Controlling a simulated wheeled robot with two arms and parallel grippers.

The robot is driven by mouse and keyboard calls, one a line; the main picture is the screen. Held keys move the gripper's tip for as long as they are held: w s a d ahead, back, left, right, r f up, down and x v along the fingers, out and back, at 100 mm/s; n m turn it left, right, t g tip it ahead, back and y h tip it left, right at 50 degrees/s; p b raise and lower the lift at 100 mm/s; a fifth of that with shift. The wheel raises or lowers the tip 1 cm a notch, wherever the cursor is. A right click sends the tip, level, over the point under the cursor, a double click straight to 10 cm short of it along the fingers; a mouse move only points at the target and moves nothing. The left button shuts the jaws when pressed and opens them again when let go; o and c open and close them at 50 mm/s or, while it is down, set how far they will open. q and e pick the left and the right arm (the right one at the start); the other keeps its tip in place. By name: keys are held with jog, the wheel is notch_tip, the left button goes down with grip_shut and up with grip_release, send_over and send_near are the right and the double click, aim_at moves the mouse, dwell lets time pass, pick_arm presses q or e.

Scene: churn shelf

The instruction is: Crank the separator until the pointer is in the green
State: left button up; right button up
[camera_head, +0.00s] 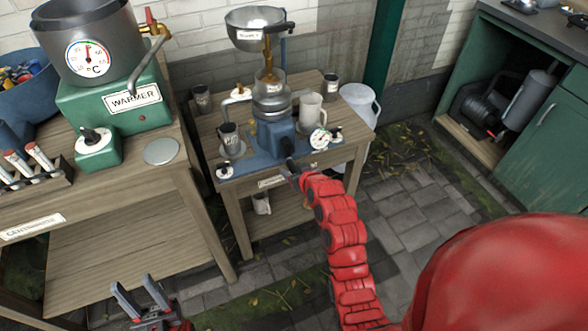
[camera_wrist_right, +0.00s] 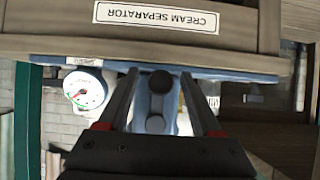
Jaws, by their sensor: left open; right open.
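The blue cream separator (camera_head: 276,135) stands on a wooden stand, with a glass bowl and a steel hopper above it. Its round white gauge (camera_head: 320,138) sits at the right front and also shows upside down in the right wrist view (camera_wrist_right: 85,90). A red pointer shows on it; I cannot tell whether it lies in the green. My right gripper (camera_head: 291,170) is at the separator's front. In the right wrist view its open fingers (camera_wrist_right: 160,100) stand either side of a dark crank knob (camera_wrist_right: 160,82), apart from it. My left gripper (camera_head: 143,300) is open and empty, low at the left.
A wooden table at the left holds a green warmer (camera_head: 115,105) with a steel pot (camera_head: 85,45). A metal mug (camera_head: 229,140) and a cream jug (camera_head: 311,110) flank the separator. A green cabinet (camera_head: 540,140) stands at the right. Paved floor between is free.

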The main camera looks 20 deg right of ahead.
jog(key=p+v, duration=0.2)
jog(key=v, duration=0.6)
jog(key=shift+p, duration=0.35)
dwell(0.5)
